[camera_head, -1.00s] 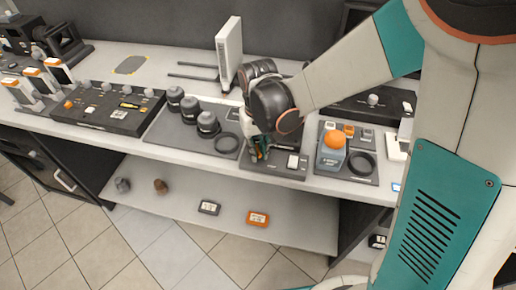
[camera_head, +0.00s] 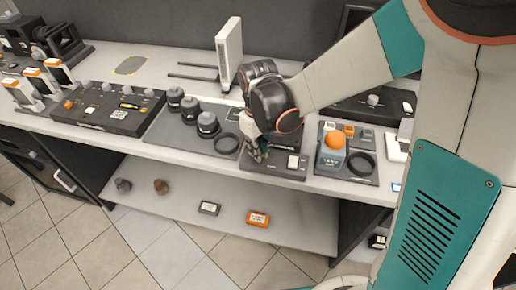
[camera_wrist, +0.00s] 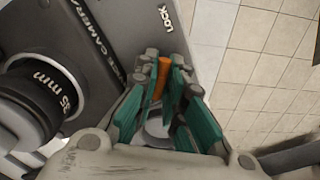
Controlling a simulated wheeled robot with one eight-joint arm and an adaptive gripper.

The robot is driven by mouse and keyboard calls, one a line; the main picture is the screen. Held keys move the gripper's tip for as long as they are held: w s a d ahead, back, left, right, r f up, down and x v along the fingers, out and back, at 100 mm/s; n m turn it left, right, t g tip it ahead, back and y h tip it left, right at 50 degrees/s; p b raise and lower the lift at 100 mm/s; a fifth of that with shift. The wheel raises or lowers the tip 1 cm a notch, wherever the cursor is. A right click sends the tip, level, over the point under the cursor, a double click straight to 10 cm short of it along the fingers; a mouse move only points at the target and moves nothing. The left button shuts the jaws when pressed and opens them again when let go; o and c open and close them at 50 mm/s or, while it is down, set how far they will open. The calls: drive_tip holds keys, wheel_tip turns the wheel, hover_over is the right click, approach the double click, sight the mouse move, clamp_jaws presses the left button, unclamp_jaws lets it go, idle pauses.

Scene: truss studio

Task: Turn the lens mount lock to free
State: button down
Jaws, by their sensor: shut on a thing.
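The lens mount lock (camera_wrist: 161,76) is a small orange lever on a dark grey panel, seen in the wrist view. My gripper (camera_wrist: 163,84) is shut on it, with one teal finger on each side. The word LOCK is printed on the panel (camera_wrist: 128,22) just beyond the lever. Part of a pale ring shows between my fingers, below the lever. In the head view my gripper (camera_head: 257,152) is low over the left part of the same panel (camera_head: 276,170), and it hides the lever there. Any mark for free is not readable.
A black lens marked 35 mm (camera_wrist: 42,90) stands close left in the wrist view. A grey tray (camera_head: 186,133) with several lenses is left of the panel. A box with an orange dome (camera_head: 334,141) stands right. The lower shelf (camera_head: 185,195) has small items.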

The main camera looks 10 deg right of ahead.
drive_tip(key=n, duration=0.7)
idle(0.6)
drive_tip(key=c, duration=1.7)
unclamp_jaws()
